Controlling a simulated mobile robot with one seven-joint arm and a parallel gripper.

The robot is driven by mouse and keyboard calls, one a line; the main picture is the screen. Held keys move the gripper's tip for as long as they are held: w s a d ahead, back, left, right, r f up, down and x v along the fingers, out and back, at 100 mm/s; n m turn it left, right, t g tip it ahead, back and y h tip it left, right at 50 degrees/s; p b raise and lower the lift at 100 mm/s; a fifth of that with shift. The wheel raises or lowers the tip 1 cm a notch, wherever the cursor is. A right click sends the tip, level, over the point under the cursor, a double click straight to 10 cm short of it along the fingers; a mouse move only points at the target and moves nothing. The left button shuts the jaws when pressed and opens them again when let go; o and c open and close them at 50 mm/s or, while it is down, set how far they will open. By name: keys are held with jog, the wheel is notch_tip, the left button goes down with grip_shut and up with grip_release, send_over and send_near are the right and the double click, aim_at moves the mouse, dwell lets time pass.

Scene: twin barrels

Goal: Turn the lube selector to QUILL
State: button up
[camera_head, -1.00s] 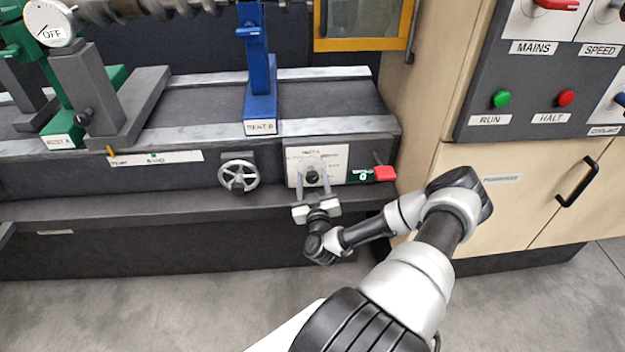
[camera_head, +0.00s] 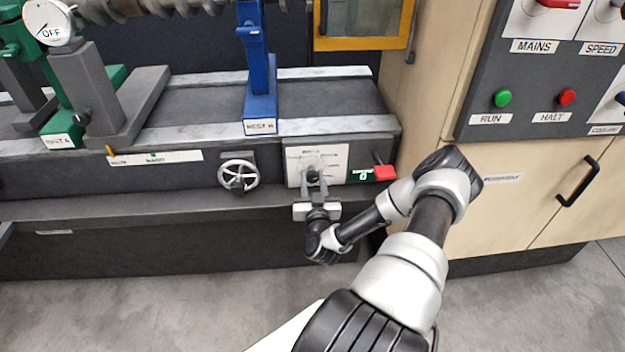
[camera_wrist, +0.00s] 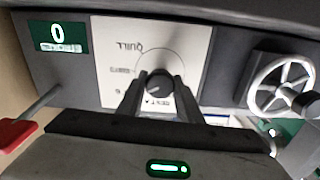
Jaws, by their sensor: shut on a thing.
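The lube selector is a round black knob (camera_wrist: 157,83) on a white plate (camera_wrist: 117,28) in the wrist view, where the picture is upside down. QUILL is printed on this plate, with a REST A label at the knob's other side and smaller labels between. The plate also shows on the front of the machine bed in the head view (camera_head: 338,160). My gripper (camera_head: 313,180) reaches the plate from the front; its two fingers are shut on the knob, one on each side (camera_wrist: 157,88). The fingers partly hide the knob, and I cannot read its pointer for certain.
A grey handwheel (camera_head: 238,174) is left of the plate in the head view. A red-handled lever (camera_head: 384,172) and a small green display (camera_head: 362,175) are close on its right. A cabinet with RUN and HALT buttons (camera_head: 567,97) stands farther right.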

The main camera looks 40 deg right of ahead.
jog(key=m+b, duration=0.1)
jog(key=m, duration=0.2)
jog(key=shift+m, duration=0.4)
jog(key=m+b, duration=0.1)
jog(key=m, duration=0.2)
jog(key=shift+m, duration=0.3)
jog(key=m+b, duration=0.1)
jog(key=m, duration=0.3)
jog(key=shift+m+b, duration=0.55)
jog(key=shift+m, duration=1.25)
jog(key=o, duration=1)
jog(key=shift+o, duration=0.2)
jog(key=p+v, duration=0.2)
jog(key=v, duration=1.5)
jog(key=shift+s+a, duration=0.15)
jog(key=shift+a, duration=0.05)
